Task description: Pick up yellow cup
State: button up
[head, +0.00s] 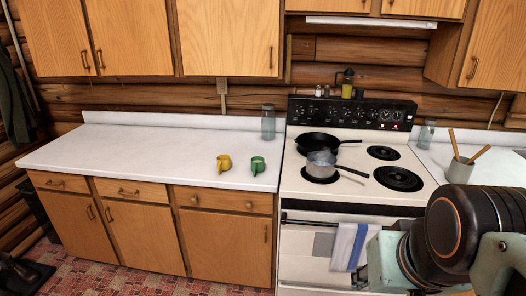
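The yellow cup (224,162) stands on the white counter (120,150) left of the stove, near the counter's front edge. A green cup (258,165) stands just to its right, with a small gap between them. My arm shows at the lower right in front of the stove, well to the right of the yellow cup. My gripper's fingers are not visible in this view.
The stove (432,178) holds a black pan (316,139) and a grey pot (321,160) whose handle points right. A glass jar (268,124) stands at the counter's back right. Upper cabinets (228,38) overhang it. The counter's left part is clear.

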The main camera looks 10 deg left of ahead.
aim_at(222, 165)
jog(key=i+j, duration=0.15)
jog(key=j, duration=0.2)
jog(key=i+j, duration=0.1)
jog(key=j, duration=0.3)
jog(key=i+j, duration=0.15)
jog(key=j, duration=0.2)
jog(key=i+j, duration=0.15)
jog(key=j, duration=0.25)
